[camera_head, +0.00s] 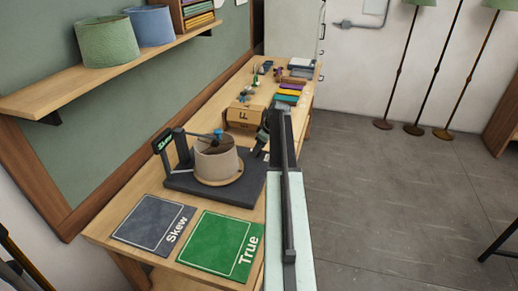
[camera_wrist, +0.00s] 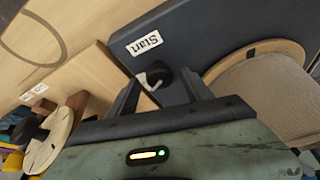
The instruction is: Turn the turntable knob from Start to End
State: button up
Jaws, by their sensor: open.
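The turntable's dark base (camera_head: 182,183) sits on the workbench, with a beige shade (camera_head: 218,160) on its wooden disc. In the wrist view the black knob (camera_wrist: 159,74) with a white pointer mark stands on the dark base, beside a white "Start" label (camera_wrist: 144,42). My gripper (camera_wrist: 163,88) is open, with one finger on each side of the knob in that view; I cannot tell whether they touch it. The "End" label does not show. In the head view my gripper (camera_head: 263,141) is at the base's right side, and the knob cannot be made out there.
A grey "Skew" mat (camera_head: 150,224) and a green "True" mat (camera_head: 214,241) lie at the near end of the bench. A wooden box (camera_head: 244,116) stands behind the turntable, with coloured items (camera_head: 288,93) farther back. A shelf with shades is at left; open floor lies right.

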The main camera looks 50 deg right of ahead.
jog(key=p+v, duration=0.6)
jog(key=v, duration=0.1)
jog(key=shift+s+r, duration=0.15)
